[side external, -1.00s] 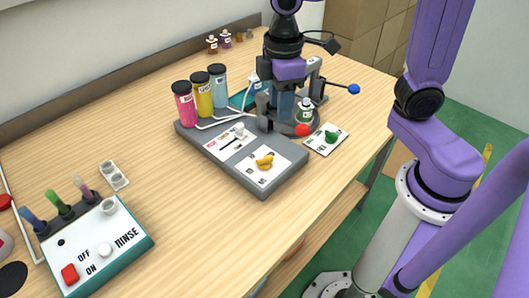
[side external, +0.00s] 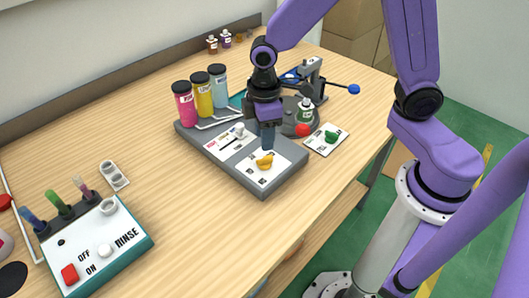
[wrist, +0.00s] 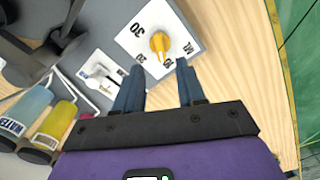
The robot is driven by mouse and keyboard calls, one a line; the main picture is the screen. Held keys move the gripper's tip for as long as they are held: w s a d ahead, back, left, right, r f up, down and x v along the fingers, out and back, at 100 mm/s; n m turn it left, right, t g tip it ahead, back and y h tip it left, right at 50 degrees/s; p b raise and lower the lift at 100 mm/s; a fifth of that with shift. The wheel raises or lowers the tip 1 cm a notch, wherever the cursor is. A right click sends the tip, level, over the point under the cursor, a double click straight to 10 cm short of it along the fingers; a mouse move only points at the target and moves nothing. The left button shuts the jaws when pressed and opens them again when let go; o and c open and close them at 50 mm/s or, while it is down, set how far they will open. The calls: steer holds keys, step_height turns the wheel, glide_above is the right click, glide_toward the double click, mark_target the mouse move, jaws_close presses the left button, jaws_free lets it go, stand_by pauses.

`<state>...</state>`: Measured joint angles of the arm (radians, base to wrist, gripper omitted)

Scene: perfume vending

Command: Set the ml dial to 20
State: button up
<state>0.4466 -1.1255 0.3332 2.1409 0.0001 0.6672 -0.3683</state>
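A yellow dial (side external: 265,161) sits on a white plate (side external: 252,172) at the near end of the grey dispenser base. In the wrist view the dial (wrist: 160,43) has several numbers around it; "30" reads clearly, while the others are small or partly hidden. Its narrow end points down the wrist picture, between my fingers; the exact number it indicates is hard to tell. My gripper (wrist: 157,72) is open and empty, with a finger to each side of the dial's line and the tips just short of it. In the side view my gripper (side external: 268,140) hangs just above the dial.
A white slider switch (side external: 239,132) is beside the dial plate. A green dial (side external: 331,137) is at the right. A rinse box (side external: 128,262) stands at the front left.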

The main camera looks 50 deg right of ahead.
mark_target(265, 157)
step_height(265, 157, down, 7)
steer(key=shift+r, duration=0.1)
stand_by(0.3)
jaws_close()
